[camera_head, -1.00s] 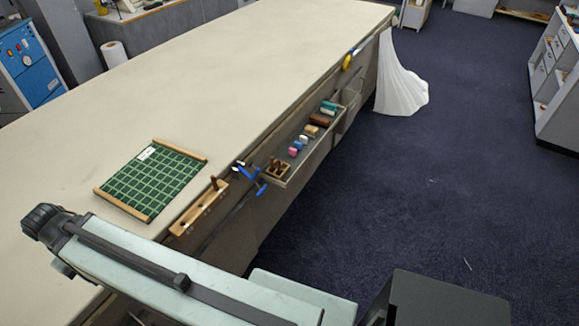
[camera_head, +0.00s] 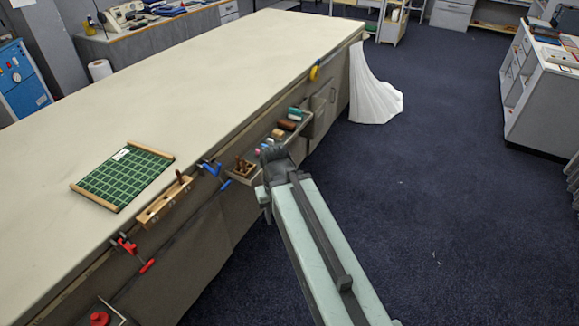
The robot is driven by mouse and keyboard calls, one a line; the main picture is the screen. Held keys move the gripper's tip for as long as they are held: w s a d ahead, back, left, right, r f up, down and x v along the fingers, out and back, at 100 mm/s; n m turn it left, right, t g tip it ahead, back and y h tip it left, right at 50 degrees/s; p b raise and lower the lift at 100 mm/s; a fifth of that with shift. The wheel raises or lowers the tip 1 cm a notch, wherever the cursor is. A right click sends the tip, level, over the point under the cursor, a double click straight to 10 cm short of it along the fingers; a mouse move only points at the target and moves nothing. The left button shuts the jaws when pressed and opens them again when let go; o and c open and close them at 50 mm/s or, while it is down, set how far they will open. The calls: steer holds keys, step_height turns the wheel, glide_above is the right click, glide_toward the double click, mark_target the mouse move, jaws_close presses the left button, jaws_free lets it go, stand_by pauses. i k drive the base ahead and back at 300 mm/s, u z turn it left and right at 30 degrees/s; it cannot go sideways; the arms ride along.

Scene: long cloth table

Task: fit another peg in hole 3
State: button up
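A light wooden strip with holes (camera_head: 158,206) lies along the table's front edge. One dark peg (camera_head: 180,178) stands upright at its far end; the other holes look empty, and no hole numbers are readable. A small wooden block with brown pegs (camera_head: 243,168) sits at the near end of the open drawer. My gripper (camera_head: 263,197) is at the end of my arm, by the drawer's near front, right of the peg block in the picture. Its fingers are too small and hidden to tell whether they are open, and I see no peg in it.
The drawer (camera_head: 298,130) holds several coloured blocks, partly hidden by my wrist. A blue clamp (camera_head: 212,171) and a red clamp (camera_head: 130,248) sit on the table edge. A green gridded board (camera_head: 122,180) lies on the table. White cloth (camera_head: 373,95) hangs farther along. The tabletop beyond is clear.

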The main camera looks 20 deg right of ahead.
mark_target(152, 215)
steer(key=u, duration=0.35)
steer(key=i, duration=1.15)
steer(key=z, duration=0.65)
steer(key=k, duration=0.65)
steer(key=u, duration=0.25)
steer(key=i, duration=0.65)
steer(key=z, duration=0.05)
